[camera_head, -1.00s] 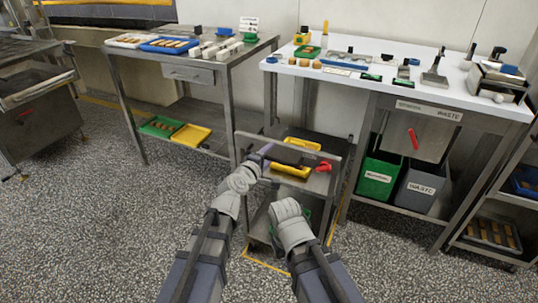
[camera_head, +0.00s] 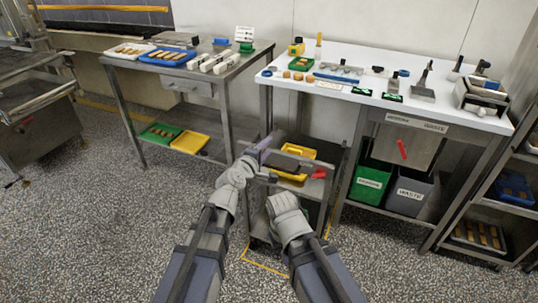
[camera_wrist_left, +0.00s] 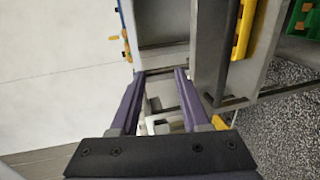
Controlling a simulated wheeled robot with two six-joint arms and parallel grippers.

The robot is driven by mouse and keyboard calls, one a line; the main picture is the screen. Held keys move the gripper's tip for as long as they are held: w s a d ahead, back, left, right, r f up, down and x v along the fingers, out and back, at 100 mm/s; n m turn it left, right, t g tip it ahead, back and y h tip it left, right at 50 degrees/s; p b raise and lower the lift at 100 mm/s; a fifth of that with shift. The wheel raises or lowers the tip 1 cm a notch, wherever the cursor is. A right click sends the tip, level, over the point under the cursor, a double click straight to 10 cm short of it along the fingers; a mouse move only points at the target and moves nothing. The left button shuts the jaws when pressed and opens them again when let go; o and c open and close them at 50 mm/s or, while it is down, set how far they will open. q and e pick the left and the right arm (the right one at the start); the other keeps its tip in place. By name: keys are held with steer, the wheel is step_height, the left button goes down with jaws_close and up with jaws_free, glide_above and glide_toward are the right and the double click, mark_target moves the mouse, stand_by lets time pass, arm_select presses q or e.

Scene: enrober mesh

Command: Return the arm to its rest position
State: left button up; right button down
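My left arm reaches from the bottom of the head view toward the small cart. Its gripper (camera_head: 270,141) is over the cart's near left part. In the left wrist view the two purple fingers (camera_wrist_left: 160,72) stand apart with nothing held between them; grey and white parts show behind the gap. My right arm (camera_head: 287,212) is to the right of the left one, with its wrist near the cart's front. Its gripper fingers are hidden from the head view.
The cart carries a yellow tray (camera_head: 283,177) and a red object (camera_head: 319,174). A steel table (camera_head: 262,53) with trays stands behind left. A white-topped bench (camera_head: 340,101) stands right, above a green bin (camera_head: 367,184) and grey bin (camera_head: 408,196). Speckled floor is clear at left.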

arm_select(q)
steer(key=s+a+f+m+g+y, duration=0.2)
steer(key=s+a+f+m+g, duration=0.4)
steer(key=s+f+m+g, duration=0.5)
steer(key=s+a+f+m+g+y, duration=0.25)
steer(key=s+a+f+y, duration=0.3)
steer(key=s+a, duration=0.6)
steer(key=s+d+r+m+p, duration=0.1)
steer(key=d+r+p, duration=0.2)
steer(key=r+p, duration=0.4)
steer(key=s+d+r+m+p, duration=0.1)
steer(key=s+d+r+p, duration=0.1)
steer(key=d+r+p, duration=0.2)
steer(key=s+d+r+m+g+p, duration=0.1)
steer(key=d+r+p, duration=0.3)
steer(key=r+p, duration=0.6)
steer(key=shift+s+p, duration=0.5)
steer(key=shift+p, duration=0.1)
steer(key=shift+w, duration=0.1)
